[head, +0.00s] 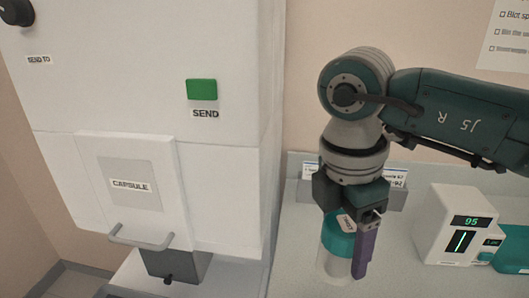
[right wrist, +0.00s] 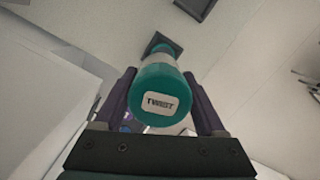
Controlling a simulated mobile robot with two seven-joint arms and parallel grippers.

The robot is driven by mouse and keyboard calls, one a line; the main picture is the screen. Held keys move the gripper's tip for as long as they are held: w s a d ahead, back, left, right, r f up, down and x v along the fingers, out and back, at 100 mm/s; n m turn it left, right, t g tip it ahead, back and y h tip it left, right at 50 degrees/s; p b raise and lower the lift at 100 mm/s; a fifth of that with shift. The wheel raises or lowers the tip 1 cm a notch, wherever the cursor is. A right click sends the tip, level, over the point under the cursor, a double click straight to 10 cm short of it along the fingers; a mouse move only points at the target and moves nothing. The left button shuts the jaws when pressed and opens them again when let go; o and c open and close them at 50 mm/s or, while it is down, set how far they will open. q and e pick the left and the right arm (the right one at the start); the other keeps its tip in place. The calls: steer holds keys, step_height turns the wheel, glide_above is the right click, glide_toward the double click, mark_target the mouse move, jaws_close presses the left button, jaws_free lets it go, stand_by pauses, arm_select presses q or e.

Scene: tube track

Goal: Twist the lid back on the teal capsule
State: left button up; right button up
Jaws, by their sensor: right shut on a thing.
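The teal capsule (head: 333,266) stands upright on the counter, with a pale clear body and a teal lid on top. The lid (head: 338,238) carries a label, which reads TWIST in the right wrist view (right wrist: 161,103). My right gripper (head: 350,250) points down from above with its purple fingers on either side of the lid, shut on it. In the right wrist view the fingers (right wrist: 161,100) flank the lid left and right. The lid sits at the top of the body; whether it is fully seated I cannot tell. My left gripper is not in view.
A white station with a CAPSULE door (head: 130,184) and handle stands at the left, with a green SEND button (head: 201,89) above. A white device reading 95 (head: 460,228) stands to the right of the capsule. A labelled holder (head: 397,195) is behind it.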

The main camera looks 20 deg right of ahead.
steer(key=shift+s+a+r+m, duration=0.1)
steer(key=shift+s+a+m, duration=0.05)
steer(key=shift+s+m, duration=0.2)
steer(key=shift+s, duration=0.15)
steer(key=n, duration=0.1)
steer(key=n+b, duration=0.1)
steer(key=n, duration=0.1)
steer(key=shift+f, duration=0.35)
steer(key=n+t+b, duration=0.1)
steer(key=n, duration=0.5)
steer(key=shift+w+b, duration=0.2)
steer(key=shift+b, duration=0.2)
steer(key=n, duration=0.4)
steer(key=shift+b, duration=0.4)
steer(key=n, duration=0.4)
steer(key=shift+a+r+t+y+b, duration=0.1)
steer(key=shift+t+y+b, duration=0.2)
steer(key=shift+y+b, duration=0.1)
steer(key=n, duration=0.3)
steer(key=shift+n, duration=0.25)
steer(key=shift+a+f+n+y+b, duration=0.1)
steer(key=shift+f+n+y+b, duration=0.2)
steer(key=shift+n+b, duration=0.3)
arm_select(q)
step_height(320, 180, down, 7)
steer(key=b, duration=0.2)
arm_select(e)
steer(key=shift+f, duration=1.15)
